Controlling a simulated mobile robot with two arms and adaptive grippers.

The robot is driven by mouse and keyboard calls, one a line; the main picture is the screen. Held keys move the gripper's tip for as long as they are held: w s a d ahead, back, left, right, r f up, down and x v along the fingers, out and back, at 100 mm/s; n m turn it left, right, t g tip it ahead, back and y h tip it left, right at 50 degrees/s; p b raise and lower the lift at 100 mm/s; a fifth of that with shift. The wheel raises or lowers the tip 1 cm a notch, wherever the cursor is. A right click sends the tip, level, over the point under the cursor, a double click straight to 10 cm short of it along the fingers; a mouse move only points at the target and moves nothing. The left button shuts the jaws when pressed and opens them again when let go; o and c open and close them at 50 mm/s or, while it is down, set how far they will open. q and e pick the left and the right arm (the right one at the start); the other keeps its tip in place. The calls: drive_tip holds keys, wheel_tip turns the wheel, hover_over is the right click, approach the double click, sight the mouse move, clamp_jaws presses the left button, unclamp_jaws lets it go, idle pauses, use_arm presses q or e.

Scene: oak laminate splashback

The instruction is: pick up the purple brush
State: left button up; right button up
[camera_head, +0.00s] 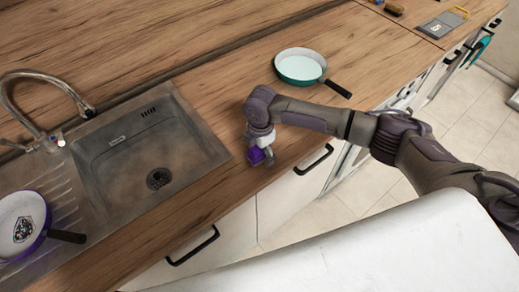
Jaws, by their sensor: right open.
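My right gripper (266,157) hangs over the front part of the wooden countertop (330,125), to the right of the sink. It is open and points down. A small bright purple piece (255,156) shows at its left side, close against the fingers. It looks like part of the purple brush, but its shape is mostly hidden by the gripper. I cannot tell whether the fingers touch it. My left gripper is not in view.
A steel sink (125,150) lies to the left, with a tap (35,100). A purple pan (22,215) rests on its drainer. A teal pan (298,67) stands behind my right arm. Counter behind the gripper is clear.

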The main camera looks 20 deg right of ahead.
drive_tip(key=shift+c, duration=0.3)
drive_tip(key=c, duration=1.2)
drive_tip(key=shift+r, duration=0.1)
wheel_tip(320, 180, up, 4)
drive_tip(key=shift+s+b, duration=0.15)
drive_tip(key=shift+b, duration=0.85)
drive_tip(key=s+d+r, duration=0.1)
drive_tip(key=s+r, duration=0.1)
drive_tip(key=s, duration=0.1)
drive_tip(key=s+d+r+b, duration=0.1)
drive_tip(key=s+r, duration=0.1)
drive_tip(key=s, duration=0.2)
drive_tip(key=s+d+r+b, duration=0.1)
drive_tip(key=s+r, duration=0.2)
drive_tip(key=s, duration=0.1)
drive_tip(key=shift+f, duration=0.1)
